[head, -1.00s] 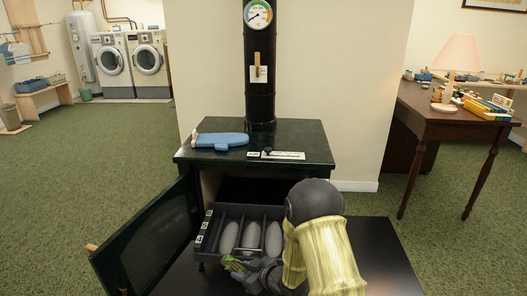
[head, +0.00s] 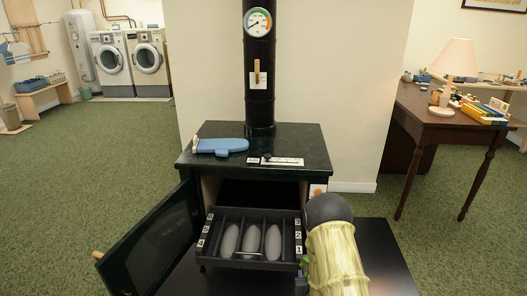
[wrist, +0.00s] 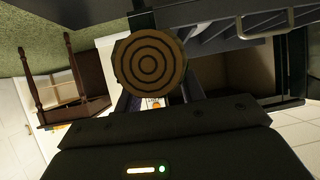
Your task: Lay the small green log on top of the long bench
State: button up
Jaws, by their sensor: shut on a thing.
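My gripper (wrist: 150,92) is shut on the small green log (wrist: 150,57). In the wrist view the log shows its round tan end with dark rings; its green side is hardly seen. In the head view my arm hides most of the gripper, and a bit of green (head: 304,264) shows just right of the stove's pulled-out tray. Two benches stand far off: a low wooden one (head: 58,86) at the left and a longer one (head: 511,87) along the back wall at the right. I cannot tell for sure which is the long bench.
The black stove (head: 310,150) has its door (head: 155,245) open at the left and a tray (head: 251,263) of grey oval pieces pulled out. A dark table (head: 425,115) with a lamp stands right. Green carpet is clear between.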

jog(key=s+r+p, duration=0.2)
jog(key=r+p, duration=1.6)
jog(key=r, duration=0.1)
jog(key=s+r+p, duration=0.2)
jog(key=r+p, duration=1.6)
jog(key=r, duration=0.1)
jog(key=shift+r, duration=0.4)
jog(key=shift+f, duration=0.1)
jog(key=s+f, duration=0.6)
jog(key=f, duration=0.6)
jog(key=shift+s+f, duration=0.2)
jog(key=shift+f, duration=0.1)
